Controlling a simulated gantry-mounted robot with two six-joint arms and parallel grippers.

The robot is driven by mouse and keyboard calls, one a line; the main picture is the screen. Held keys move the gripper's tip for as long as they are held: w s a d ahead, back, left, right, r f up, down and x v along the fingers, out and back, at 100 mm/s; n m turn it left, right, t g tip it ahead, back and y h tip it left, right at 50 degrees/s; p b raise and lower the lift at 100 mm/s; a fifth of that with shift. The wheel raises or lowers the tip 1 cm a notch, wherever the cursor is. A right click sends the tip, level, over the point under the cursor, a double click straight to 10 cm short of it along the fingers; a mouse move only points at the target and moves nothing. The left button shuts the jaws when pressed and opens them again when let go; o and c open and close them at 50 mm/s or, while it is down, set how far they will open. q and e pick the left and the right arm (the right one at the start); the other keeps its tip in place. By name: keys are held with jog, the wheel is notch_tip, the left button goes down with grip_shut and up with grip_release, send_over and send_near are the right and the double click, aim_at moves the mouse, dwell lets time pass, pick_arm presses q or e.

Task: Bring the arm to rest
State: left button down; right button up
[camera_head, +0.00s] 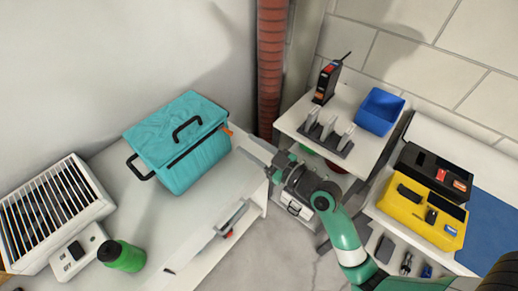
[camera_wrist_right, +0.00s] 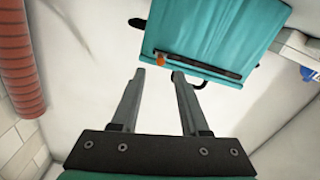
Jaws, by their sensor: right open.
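My right arm (camera_head: 345,235) reaches in from the lower right of the head view. Its gripper (camera_head: 254,150) is beside the right side of a teal cooler bag (camera_head: 175,145), over the edge of the white surface. In the right wrist view, my gripper (camera_wrist_right: 159,77) has its two fingers apart with nothing between them. The teal bag (camera_wrist_right: 205,30) lies beyond the fingertips there, with its orange tab near them. Whether the fingers touch the bag is unclear, but a gap seems to show. My left gripper is in neither view.
The bag stands on a white cabinet (camera_head: 120,195) with a slatted heater (camera_head: 50,205) and a green bottle (camera_head: 121,256). A red pipe (camera_head: 272,60) rises behind. A blue bin (camera_head: 380,110) stands on the right shelf unit, with a yellow crate (camera_head: 415,215) nearer.

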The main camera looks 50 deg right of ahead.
jog(key=s, duration=0.3)
jog(key=shift+s+a, duration=0.1)
jog(key=shift+s, duration=0.15)
